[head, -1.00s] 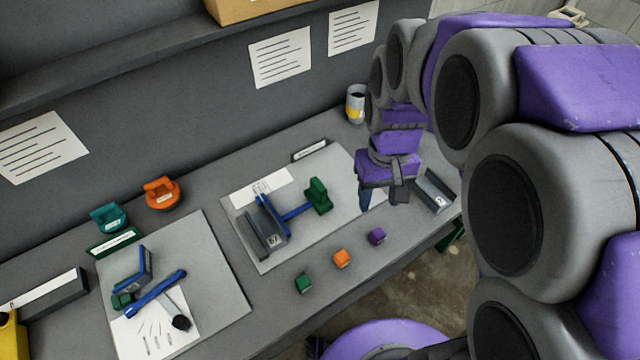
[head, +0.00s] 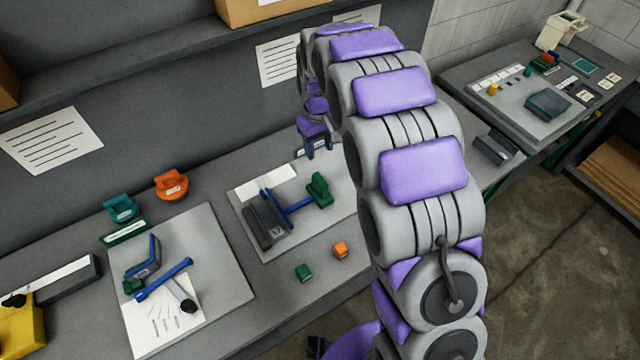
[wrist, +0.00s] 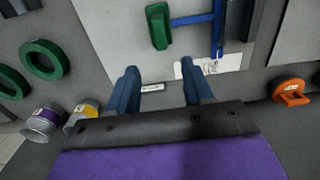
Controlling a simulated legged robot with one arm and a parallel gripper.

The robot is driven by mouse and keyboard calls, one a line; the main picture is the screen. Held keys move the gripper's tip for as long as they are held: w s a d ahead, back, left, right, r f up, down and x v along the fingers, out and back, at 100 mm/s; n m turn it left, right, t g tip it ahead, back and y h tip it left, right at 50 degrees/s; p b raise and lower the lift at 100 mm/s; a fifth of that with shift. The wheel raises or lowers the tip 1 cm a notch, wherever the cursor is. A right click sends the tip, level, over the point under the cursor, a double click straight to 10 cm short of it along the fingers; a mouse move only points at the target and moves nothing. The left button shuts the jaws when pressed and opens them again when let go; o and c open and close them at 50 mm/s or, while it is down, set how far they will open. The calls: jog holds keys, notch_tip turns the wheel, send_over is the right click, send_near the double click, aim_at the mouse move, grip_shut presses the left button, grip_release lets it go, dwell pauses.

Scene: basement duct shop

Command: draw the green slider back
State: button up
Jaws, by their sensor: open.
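The green slider (head: 319,190) sits at the right end of a blue rod (head: 297,206) that runs from a dark grey block (head: 265,222) on the middle grey board (head: 268,250). In the wrist view, the green slider (wrist: 158,27) shows near the top, ahead of the jaws, with the blue rod (wrist: 190,19) to its right. My gripper (head: 319,150) is behind the slider, near the back edge of the board, apart from it. The two blue fingers (wrist: 160,78) are spread with nothing between them.
A second board (head: 215,255) with blue parts lies at left. Orange (head: 171,184) and teal (head: 121,207) handled pieces stand behind it. Green (head: 303,272) and orange (head: 340,249) cubes lie in front of the middle board. A can (wrist: 43,124) shows in the wrist view.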

aim_at(320, 179)
notch_tip(320, 179, down, 17)
jog(key=shift+f+b, duration=0.1)
jog(key=shift+b, duration=0.95)
jog(key=shift+c, duration=0.3)
grip_shut()
jog(key=shift+d, duration=0.1)
